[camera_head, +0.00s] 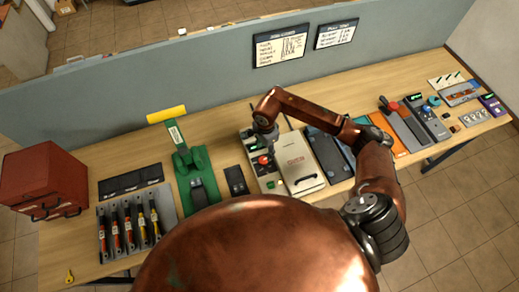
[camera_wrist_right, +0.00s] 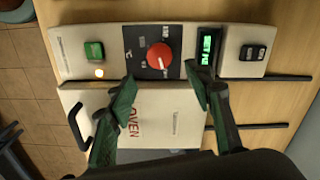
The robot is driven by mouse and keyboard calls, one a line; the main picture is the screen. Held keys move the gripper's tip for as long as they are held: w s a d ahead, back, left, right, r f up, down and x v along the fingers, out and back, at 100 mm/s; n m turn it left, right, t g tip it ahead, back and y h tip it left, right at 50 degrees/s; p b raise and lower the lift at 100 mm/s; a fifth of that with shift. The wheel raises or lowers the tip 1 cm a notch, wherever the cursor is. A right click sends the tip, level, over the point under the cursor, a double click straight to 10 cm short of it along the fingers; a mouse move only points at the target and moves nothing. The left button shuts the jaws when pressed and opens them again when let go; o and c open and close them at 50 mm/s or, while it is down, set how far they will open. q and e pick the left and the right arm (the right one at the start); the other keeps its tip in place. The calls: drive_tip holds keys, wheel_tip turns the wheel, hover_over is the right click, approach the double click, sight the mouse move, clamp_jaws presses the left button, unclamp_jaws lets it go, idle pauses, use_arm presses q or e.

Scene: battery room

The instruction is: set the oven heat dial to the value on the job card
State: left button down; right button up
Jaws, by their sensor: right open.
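The oven's white door (camera_head: 300,166) stands on the bench in the head view; it also shows in the right wrist view (camera_wrist_right: 165,112), marked "OVEN". The red heat dial (camera_wrist_right: 159,56) sits on a black plate on the control strip; it shows in the head view (camera_head: 264,160) too. A green-lit display (camera_wrist_right: 206,48) is beside it; its digits are unreadable. My right gripper (camera_wrist_right: 160,86) is open, its green fingertips spread apart below the dial in the wrist view, with nothing between them. In the head view it hangs over the control strip (camera_head: 265,138). My left gripper is out of view.
Two wall boards, left (camera_head: 280,46) and right (camera_head: 336,34), carry text too small to read. A green button (camera_wrist_right: 93,50) and a black switch (camera_wrist_right: 253,53) flank the dial. A green press (camera_head: 195,176), tool tray (camera_head: 128,226) and red cabinet (camera_head: 45,182) stand left.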

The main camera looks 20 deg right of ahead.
sight(264, 159)
drive_tip(key=shift+w+f, duration=0.1)
drive_tip(key=shift+f, duration=0.25)
wheel_tip(264, 159, down, 6)
drive_tip(key=shift+a+r+p, duration=0.1)
drive_tip(key=shift+a+p, duration=0.05)
drive_tip(key=shift+p, duration=0.75)
drive_tip(key=shift+f, duration=0.55)
drive_tip(key=c, duration=0.8)
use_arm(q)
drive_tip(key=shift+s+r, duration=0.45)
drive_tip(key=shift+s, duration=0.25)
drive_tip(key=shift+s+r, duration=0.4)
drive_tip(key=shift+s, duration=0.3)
use_arm(e)
drive_tip(key=c, duration=0.4)
